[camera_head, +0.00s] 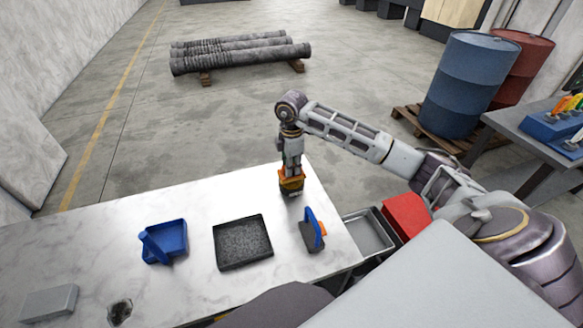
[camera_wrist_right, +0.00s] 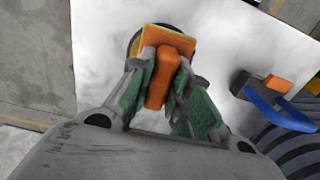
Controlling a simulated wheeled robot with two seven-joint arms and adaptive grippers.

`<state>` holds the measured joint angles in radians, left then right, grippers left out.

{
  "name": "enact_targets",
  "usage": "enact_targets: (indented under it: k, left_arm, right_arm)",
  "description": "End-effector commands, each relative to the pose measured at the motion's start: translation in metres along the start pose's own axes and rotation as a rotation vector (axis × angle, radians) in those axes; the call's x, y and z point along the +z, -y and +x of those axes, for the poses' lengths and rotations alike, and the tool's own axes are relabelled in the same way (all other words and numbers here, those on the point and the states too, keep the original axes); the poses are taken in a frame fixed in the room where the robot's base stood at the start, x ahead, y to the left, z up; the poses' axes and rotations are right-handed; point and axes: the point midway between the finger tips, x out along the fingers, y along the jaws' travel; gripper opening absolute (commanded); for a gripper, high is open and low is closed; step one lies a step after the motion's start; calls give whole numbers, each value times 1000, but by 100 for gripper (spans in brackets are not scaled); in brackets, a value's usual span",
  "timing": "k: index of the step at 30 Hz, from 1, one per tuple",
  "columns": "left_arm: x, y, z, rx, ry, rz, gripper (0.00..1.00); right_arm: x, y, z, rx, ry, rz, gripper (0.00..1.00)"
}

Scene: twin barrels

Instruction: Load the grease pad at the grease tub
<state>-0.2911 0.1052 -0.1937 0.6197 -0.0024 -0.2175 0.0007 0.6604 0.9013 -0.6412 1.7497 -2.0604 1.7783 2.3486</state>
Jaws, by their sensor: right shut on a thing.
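My right gripper (camera_head: 291,172) is over the far right corner of the white marbled table and points down. It is shut on the orange handle (camera_wrist_right: 158,80) of a pad, which has an orange and yellowish block (camera_wrist_right: 168,38). The pad also shows below the fingers in the head view (camera_head: 291,182). A dark round tub (camera_wrist_right: 134,45) shows only as a rim behind the pad; in the head view its dark side (camera_head: 291,192) is just under the pad. I cannot tell whether the pad touches what is inside. My left gripper is not in view.
On the table (camera_head: 200,205) are a blue tray (camera_head: 172,236), a black gritty tray (camera_head: 242,242), a blue-handled tool (camera_head: 314,228) and a grey block (camera_head: 48,302). A metal bin (camera_head: 368,232) and a red box (camera_head: 405,215) stand right. A blue barrel (camera_head: 465,85) and a red barrel (camera_head: 525,65) stand beyond.

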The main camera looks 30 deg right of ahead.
Motion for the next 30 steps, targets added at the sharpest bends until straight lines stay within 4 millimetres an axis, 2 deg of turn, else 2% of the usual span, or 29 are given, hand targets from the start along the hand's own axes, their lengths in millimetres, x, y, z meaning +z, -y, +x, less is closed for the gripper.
enact_targets:
  k: [30]
  left_arm:
    - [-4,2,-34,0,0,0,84]
  right_arm:
    - [0,0,-48,1,1,1,0]
